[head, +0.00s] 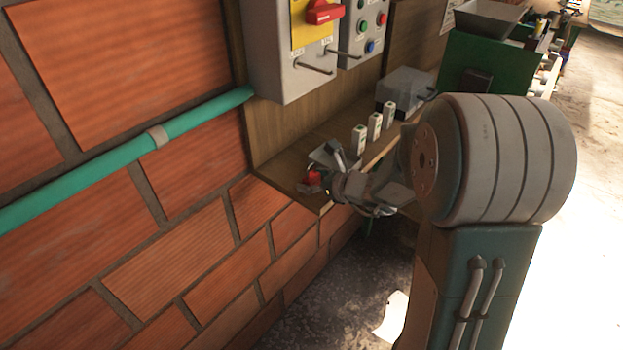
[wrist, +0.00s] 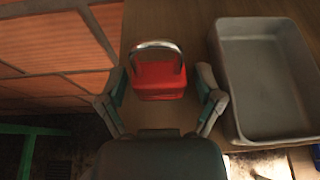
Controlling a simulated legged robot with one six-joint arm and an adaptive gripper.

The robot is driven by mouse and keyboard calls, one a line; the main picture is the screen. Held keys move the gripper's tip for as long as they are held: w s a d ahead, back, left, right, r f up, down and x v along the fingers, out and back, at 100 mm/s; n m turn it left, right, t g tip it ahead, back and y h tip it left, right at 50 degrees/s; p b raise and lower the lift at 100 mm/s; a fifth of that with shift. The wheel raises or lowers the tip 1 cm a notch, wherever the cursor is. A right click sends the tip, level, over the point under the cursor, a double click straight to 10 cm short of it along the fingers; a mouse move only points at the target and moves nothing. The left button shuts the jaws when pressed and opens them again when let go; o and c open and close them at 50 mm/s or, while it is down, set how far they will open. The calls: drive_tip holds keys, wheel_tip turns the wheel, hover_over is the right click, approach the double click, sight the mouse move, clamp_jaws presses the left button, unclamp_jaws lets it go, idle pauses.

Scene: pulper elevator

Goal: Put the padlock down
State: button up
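The red padlock (wrist: 158,80) with its silver shackle rests on the wooden shelf (wrist: 190,25) in the wrist view. My gripper (wrist: 163,92) is open, with one finger on each side of the padlock and a visible gap at both sides. In the head view the padlock shows as a small red shape (head: 312,178) near the shelf's near end. My gripper (head: 335,185) is just right of it there, partly hidden by my own arm.
A grey metal tray (wrist: 232,75) lies close to the right of the padlock. Several small white upright blocks (head: 374,127) and a grey box (head: 405,86) stand farther along the shelf. An electrical box (head: 285,75) hangs above, and a brick wall (head: 150,265) borders the left.

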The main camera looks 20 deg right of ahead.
idle(0.3)
drive_tip(key=shift+r, duration=0.1)
drive_tip(key=v, duration=1.2)
drive_tip(key=s+a+r+n+g+h, duration=0.1)
drive_tip(key=s+a+r+n+g, duration=0.2)
drive_tip(key=s+a+n+g, duration=0.95)
drive_tip(key=s+d+r+n+t+h, duration=0.3)
drive_tip(key=s+d+n+t+h, duration=0.3)
drive_tip(key=n, duration=1)
drive_tip(key=shift+t+h, duration=0.4)
drive_tip(key=shift+t, duration=0.05)
drive_tip(key=shift+n, duration=0.25)
